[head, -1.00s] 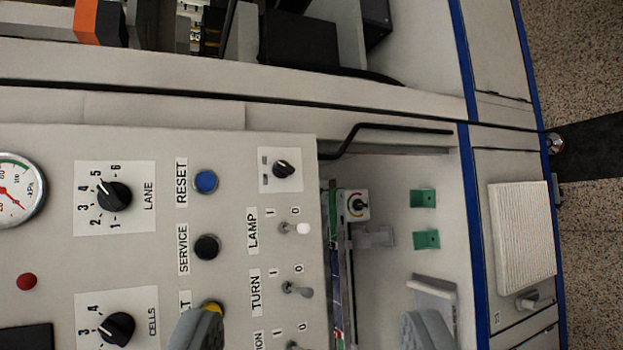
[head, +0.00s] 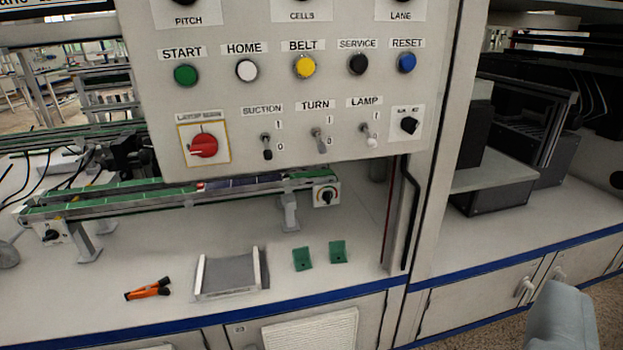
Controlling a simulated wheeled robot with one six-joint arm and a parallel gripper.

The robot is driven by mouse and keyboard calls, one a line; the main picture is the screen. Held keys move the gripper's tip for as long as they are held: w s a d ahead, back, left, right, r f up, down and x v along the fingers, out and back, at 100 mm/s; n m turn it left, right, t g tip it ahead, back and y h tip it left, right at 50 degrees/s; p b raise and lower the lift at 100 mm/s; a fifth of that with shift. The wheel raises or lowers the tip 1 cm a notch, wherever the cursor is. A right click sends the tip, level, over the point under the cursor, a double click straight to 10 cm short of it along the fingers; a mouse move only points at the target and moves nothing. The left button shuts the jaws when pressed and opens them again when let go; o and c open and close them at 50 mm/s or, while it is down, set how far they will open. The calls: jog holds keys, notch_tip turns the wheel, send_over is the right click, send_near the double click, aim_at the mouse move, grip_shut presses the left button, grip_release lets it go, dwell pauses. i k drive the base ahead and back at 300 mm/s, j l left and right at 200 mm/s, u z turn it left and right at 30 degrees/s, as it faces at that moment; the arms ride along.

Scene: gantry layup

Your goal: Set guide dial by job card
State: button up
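A small white box with a dark round knob (head: 326,196) is at the right end of the green conveyor rail, below the control panel. A second such dial (head: 52,234) is at the rail's left end. I cannot tell which is the guide dial, and neither setting is readable. No job card is identifiable. One rounded grey part of my gripper (head: 563,318) shows at the bottom right edge, in front of the cabinet and floor, well away from both dials. The other finger is out of view, so I cannot tell the opening.
The control panel (head: 340,100) overhangs the rail, with push buttons, toggle switches and a red rotary switch (head: 203,146). On the bench are a grey tray (head: 228,277), two green brackets (head: 302,259) and an orange-black tool (head: 148,290). A black handle bar (head: 411,215) stands right.

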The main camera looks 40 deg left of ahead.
aim_at(51, 235)
jog(key=u, duration=1.6)
